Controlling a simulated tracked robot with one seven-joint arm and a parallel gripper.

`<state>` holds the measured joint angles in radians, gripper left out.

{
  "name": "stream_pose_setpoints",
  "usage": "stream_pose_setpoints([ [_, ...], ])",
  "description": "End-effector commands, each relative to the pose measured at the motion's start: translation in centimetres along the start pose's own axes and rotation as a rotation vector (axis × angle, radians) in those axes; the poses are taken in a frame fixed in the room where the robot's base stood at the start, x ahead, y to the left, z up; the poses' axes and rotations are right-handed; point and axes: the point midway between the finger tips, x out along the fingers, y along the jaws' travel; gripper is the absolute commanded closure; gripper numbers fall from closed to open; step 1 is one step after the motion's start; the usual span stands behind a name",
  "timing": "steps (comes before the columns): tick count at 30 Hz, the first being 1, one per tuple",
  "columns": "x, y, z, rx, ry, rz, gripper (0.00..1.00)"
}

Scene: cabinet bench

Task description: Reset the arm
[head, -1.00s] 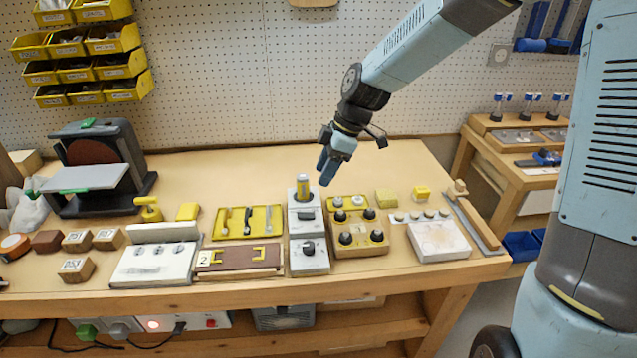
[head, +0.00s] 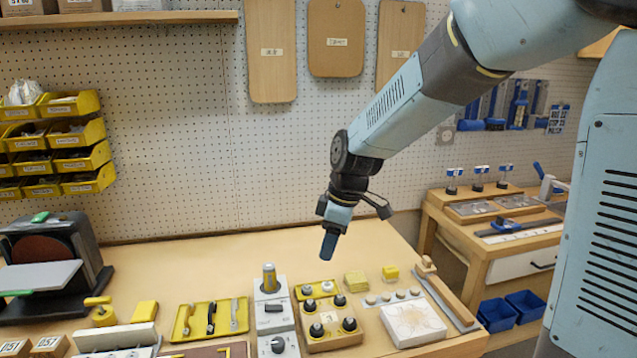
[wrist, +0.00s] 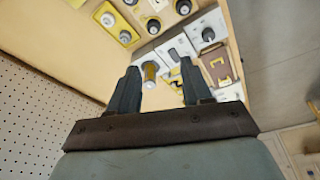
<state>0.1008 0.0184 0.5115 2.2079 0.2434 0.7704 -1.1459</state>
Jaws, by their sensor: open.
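My gripper (head: 329,246) hangs above the back of the bench, fingers pointing down, in the head view. It is to the right of and above the yellow-and-grey cylinder (head: 269,278) on a grey block. In the wrist view my gripper's two dark fingers (wrist: 155,92) stand well apart with nothing held between them. The cylinder (wrist: 150,72) shows beyond the fingers, close to the left one in the picture, with no clear contact.
The bench (head: 190,262) holds a yellow tool tray (head: 211,319), a knob board (head: 333,338) and a white-topped box (head: 413,322). A sander (head: 45,265) stands at left, yellow bins (head: 60,160) hang above. A side bench (head: 490,245) is at right. The bench's back strip is clear.

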Motion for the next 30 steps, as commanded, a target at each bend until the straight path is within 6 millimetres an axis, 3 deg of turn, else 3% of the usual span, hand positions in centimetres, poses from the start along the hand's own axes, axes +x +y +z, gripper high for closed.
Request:
stream_pose_setpoints([
  [11,-7.8,-2.7,7.4,0.437,-0.048,0.203,0.51],
  [18,-12.0,-5.7,12.0,0.726,-0.012,0.318,0.51],
  [30,-16.5,-11.5,19.0,1.180,0.131,0.449,0.51],
])
